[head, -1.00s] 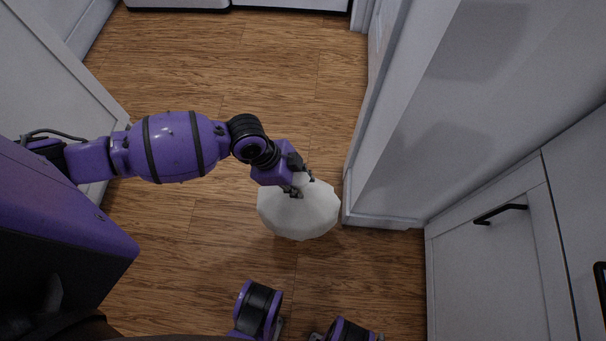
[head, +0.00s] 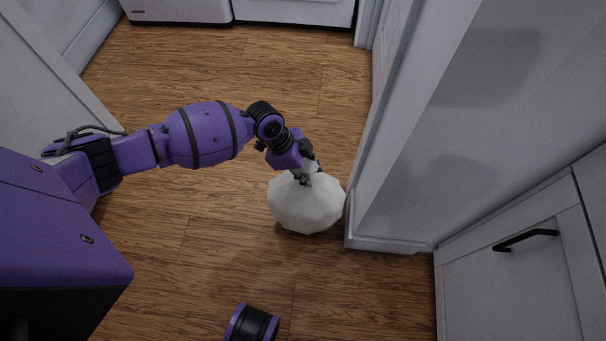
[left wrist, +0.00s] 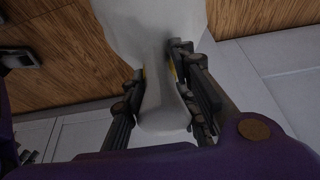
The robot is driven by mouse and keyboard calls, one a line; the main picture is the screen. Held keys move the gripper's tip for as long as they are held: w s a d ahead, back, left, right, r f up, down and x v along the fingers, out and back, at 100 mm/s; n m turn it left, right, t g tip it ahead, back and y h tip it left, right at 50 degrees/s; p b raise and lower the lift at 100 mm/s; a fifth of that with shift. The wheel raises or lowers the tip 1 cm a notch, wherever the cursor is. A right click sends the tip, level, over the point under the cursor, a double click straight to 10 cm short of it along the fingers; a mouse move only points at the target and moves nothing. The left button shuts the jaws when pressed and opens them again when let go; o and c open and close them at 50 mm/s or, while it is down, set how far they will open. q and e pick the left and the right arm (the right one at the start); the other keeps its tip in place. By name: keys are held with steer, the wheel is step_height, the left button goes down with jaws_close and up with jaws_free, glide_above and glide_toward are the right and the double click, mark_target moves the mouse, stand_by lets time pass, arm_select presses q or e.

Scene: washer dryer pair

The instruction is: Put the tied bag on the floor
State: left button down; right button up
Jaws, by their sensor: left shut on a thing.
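The tied bag (head: 306,208) is white and rounded, with a narrow tied top. In the head view it hangs or rests low over the wooden floor (head: 225,240), beside the white wall corner; I cannot tell whether it touches the floor. My left gripper (head: 308,175) is shut on its tied top from above. In the left wrist view the bag's neck (left wrist: 158,85) lies between the two fingers of the left gripper (left wrist: 165,95), and the full body is cut off at the top. My right gripper is not in view.
A white wall corner with baseboard (head: 385,243) stands right of the bag, very close to it. A white cabinet with a black handle (head: 525,239) is at the lower right. White appliances (head: 295,10) stand at the far end. The floor left of the bag is clear.

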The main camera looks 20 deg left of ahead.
arm_select(q)
steer(key=shift+w+f, duration=0.1)
steer(key=shift+w, duration=0.3)
steer(key=shift+w+f+b, duration=0.2)
steer(key=shift+f+b, duration=0.75)
steer(key=shift+f, duration=0.85)
steer(key=c, duration=1.4)
jaws_free()
steer(key=shift+s+f, duration=0.1)
steer(key=shift+s, duration=0.05)
steer(key=p+v, duration=0.4)
steer(key=v, duration=0.8)
steer(key=shift+a, duration=0.15)
